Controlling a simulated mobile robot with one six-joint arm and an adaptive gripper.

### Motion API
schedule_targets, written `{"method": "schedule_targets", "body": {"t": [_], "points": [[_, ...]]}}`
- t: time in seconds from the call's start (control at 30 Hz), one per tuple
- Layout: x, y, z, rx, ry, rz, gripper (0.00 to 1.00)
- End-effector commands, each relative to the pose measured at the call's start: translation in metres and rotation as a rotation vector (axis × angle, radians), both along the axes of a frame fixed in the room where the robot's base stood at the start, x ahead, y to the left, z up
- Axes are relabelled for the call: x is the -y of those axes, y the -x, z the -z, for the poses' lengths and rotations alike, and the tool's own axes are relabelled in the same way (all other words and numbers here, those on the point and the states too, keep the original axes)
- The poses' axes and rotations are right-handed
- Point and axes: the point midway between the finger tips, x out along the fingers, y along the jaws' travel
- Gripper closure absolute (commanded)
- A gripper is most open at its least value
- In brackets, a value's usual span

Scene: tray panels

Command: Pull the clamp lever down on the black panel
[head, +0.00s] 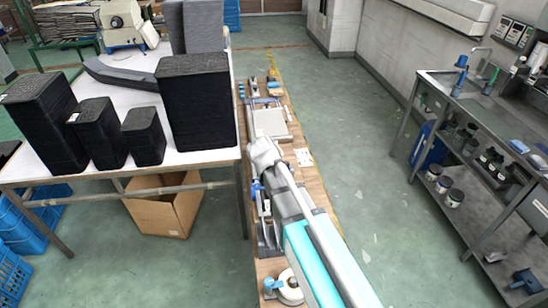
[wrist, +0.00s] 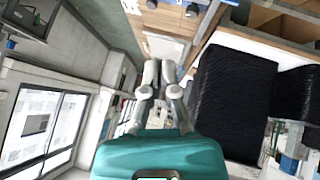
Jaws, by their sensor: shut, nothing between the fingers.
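I cannot make out a black panel with a clamp lever in either view. My gripper (wrist: 159,66) is shut and empty, its two pale fingers close together in the wrist view. In the head view, my arm reaches up the picture over a long narrow wooden board, and its own links hide part of that board. A pale flat tray-like panel (head: 271,124) lies on the board just beyond the arm's end. A blue-handled part (head: 257,188) stands on the board, left of my arm.
A white table (head: 115,172) on the left bears several black blocks; the tallest (head: 195,105) stands near the board. A white roll (head: 289,289) lies at the board's near end. A grey workbench (head: 440,90) stands right. Green floor between is clear.

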Motion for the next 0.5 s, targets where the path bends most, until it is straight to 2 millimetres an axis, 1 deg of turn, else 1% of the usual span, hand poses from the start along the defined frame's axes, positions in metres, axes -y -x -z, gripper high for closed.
{"method": "schedule_targets", "body": {"t": [0.03, 0.13, 0.5], "points": [[0.0001, 0.0028, -0.0049, 0.000, 0.000, 0.000, 1.00], [0.0000, 0.0050, -0.0074, 0.000, -0.001, 0.001, 1.00], [0.0002, 0.0061, -0.0080, 0.000, 0.000, 0.001, 1.00]]}}
